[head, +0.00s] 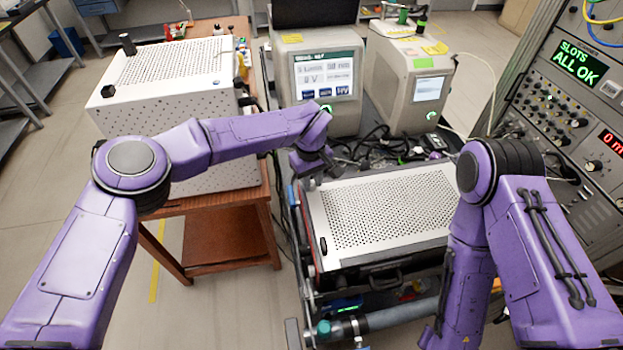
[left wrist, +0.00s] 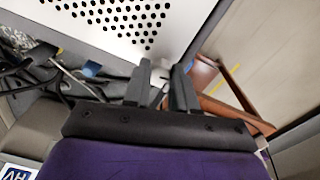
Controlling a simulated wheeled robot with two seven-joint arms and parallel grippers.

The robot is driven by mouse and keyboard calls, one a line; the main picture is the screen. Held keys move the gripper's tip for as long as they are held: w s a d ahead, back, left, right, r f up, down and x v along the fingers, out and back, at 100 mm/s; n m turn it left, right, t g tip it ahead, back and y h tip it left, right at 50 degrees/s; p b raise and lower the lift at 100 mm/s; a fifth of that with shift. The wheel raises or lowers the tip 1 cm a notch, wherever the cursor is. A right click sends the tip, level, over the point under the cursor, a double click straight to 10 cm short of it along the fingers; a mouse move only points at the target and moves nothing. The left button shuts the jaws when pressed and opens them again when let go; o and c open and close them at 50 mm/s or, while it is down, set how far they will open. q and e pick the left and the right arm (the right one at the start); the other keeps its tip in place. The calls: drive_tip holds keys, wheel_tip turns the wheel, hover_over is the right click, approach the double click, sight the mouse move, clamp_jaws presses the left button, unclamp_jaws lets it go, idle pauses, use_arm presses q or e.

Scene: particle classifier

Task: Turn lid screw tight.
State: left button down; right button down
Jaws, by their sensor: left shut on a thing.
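The white perforated lid (head: 318,222) lies on the device in front of me; it also shows at the top of the left wrist view (left wrist: 182,35). My left gripper (head: 312,180) is at the lid's far left corner, pointing down. In the left wrist view its two dark fingers (left wrist: 161,88) stand close together at the lid's edge, shut on the lid screw. A small black knob (head: 323,245) sits at the lid's near left edge. My right gripper is outside the head view; only its arm shows.
Behind the lid, cables (head: 385,150) lie before two instrument boxes, one with a lit screen (head: 325,77). A wooden table (head: 215,255) with a white perforated box (head: 170,85) stands to the left. An instrument rack reading "SLOTS ALL OK" (head: 579,62) stands at right.

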use_arm(q)
drive_tip(key=shift+m, duration=0.4)
drive_tip(key=c, duration=0.9)
unclamp_jaws()
drive_tip(key=shift+r, duration=0.25)
wheel_tip(320, 180, up, 10)
drive_tip(key=b, duration=0.3)
